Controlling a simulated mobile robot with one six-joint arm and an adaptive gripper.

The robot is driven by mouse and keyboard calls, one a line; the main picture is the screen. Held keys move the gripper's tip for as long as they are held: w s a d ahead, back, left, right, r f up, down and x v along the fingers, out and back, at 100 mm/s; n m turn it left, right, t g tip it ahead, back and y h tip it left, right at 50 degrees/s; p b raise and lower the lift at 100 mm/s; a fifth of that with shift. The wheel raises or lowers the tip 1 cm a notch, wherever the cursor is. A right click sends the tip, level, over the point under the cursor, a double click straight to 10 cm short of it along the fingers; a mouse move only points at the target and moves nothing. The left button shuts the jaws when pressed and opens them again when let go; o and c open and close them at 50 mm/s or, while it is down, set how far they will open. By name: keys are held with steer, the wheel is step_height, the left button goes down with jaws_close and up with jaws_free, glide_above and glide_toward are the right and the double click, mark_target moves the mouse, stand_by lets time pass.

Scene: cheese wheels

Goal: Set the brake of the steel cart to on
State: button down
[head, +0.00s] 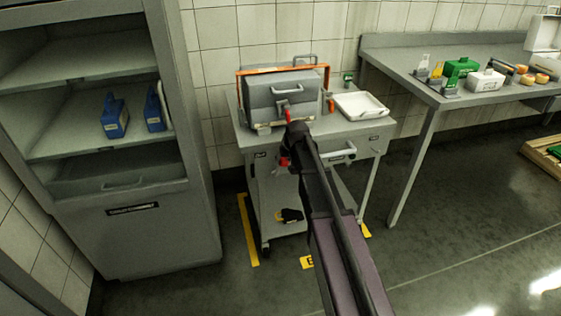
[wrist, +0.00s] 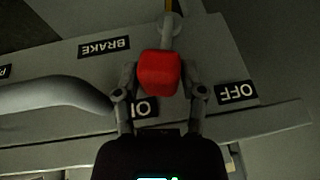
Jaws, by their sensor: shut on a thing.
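The steel cart (head: 377,140) stands against the tiled wall. Its brake lever ends in a red knob (wrist: 158,72), which also shows beside my arm in the head view (head: 284,161). My gripper (wrist: 160,84) is shut on the red knob, with one finger on each side. In the wrist view the lettering is upside down: the BRAKE label (wrist: 104,47) is at upper left, the OFF label (wrist: 236,92) is right of the knob, and the ON label (wrist: 145,108) lies just below it, partly covered by my finger. The knob is nearer ON than OFF. My arm hides most of the gripper in the head view.
A grey case (head: 270,95) and a white tray (head: 360,106) sit on the cart top. A curved grey handle (wrist: 50,95) is close to my gripper. A shelf cabinet (head: 150,235) stands left, a steel table (head: 410,80) right.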

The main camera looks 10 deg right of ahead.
steer(key=shift+d+f, duration=0.2)
steer(key=shift+d, duration=0.4)
steer(key=shift+c, duration=1.2)
jaws_free()
steer(key=shift+f, duration=0.1)
